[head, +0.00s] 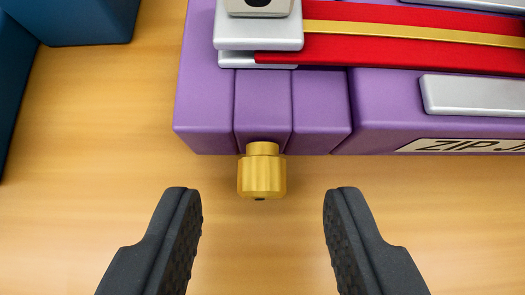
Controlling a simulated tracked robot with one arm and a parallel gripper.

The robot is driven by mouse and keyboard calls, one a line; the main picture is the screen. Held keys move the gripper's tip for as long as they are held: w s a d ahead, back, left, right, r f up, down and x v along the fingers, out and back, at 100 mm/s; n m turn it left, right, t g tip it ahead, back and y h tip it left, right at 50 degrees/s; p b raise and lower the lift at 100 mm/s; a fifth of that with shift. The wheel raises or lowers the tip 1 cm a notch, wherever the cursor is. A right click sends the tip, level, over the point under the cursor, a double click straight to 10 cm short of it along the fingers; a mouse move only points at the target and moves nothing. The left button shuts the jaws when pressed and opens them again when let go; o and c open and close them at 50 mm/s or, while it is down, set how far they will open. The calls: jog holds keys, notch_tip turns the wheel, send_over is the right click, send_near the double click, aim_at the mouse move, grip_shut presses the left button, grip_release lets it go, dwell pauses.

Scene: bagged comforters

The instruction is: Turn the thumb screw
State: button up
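The thumb screw (261,175) is a gold faceted knob. It sticks out of the near face of a purple block (263,105), close to the block's left end. My gripper (262,215) is open, with one black padded finger on each side of the screw. Both fingertips are a little nearer than the knob and apart from it, with a clear gap left and right. Nothing is between the fingers at their tips.
A red strap with a yellow stripe (415,38) runs right from a silver clamp (257,30) on the purple block. A silver bar (473,96) and a partly cut-off "ZIP" label (462,146) are at right. A dark blue object (70,20) stands upper left. The wooden surface (90,150) is otherwise clear.

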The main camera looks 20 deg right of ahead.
jog(key=shift+x, duration=0.95)
grip_shut()
jog(key=n+h+b, duration=0.1)
jog(key=a+h+b, duration=0.1)
jog(key=h+b, duration=0.1)
jog(key=shift+w+f+n+g, duration=0.2)
jog(key=shift+n+g, duration=0.1)
jog(key=shift+n, duration=0.1)
jog(key=h+b, duration=0.1)
jog(key=b, duration=0.1)
jog(key=n+h+b, duration=0.1)
jog(key=shift+a+f+g+h+b, duration=0.1)
jog(key=shift+f+g+h+b, duration=0.05)
jog(key=shift+g+h+b, duration=0.2)
jog(key=shift+a+n+h+b, duration=0.1)
jog(key=shift+n+h+b, duration=0.5)
jog(key=shift+b, duration=0.25)
